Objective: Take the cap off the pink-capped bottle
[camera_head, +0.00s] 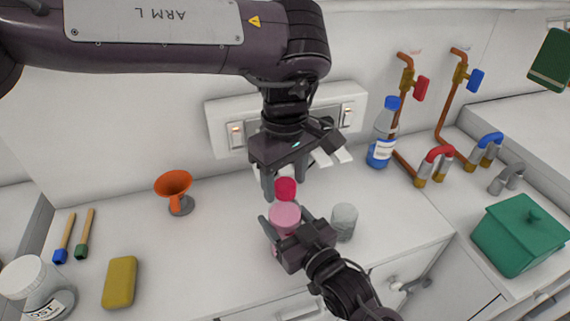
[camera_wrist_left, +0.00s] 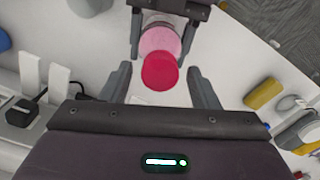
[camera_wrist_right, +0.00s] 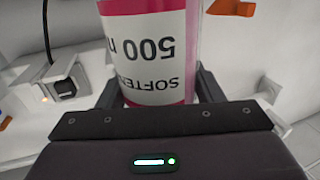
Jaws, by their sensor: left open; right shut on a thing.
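The pink bottle (camera_head: 285,217) has a deep pink cap (camera_head: 285,189) on its top. My right gripper (camera_head: 286,226) is shut on the bottle's body; in the right wrist view the labelled body (camera_wrist_right: 152,50) stands between its fingers. My left gripper (camera_head: 285,183) is open above the bottle, pointing down. In the left wrist view (camera_wrist_left: 162,88) the cap (camera_wrist_left: 159,72) lies between its two spread fingers, with a gap on each side. How deep the fingers reach beside the cap is hard to tell. The bottle's base is hidden in the head view.
A grey cup (camera_head: 344,221) stands close to the right of my right gripper. A blue-capped bottle (camera_head: 381,140) is behind it. A socket panel (camera_head: 228,124) is on the wall behind my left gripper. An orange funnel (camera_head: 174,187) and a yellow sponge (camera_head: 120,282) are at left.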

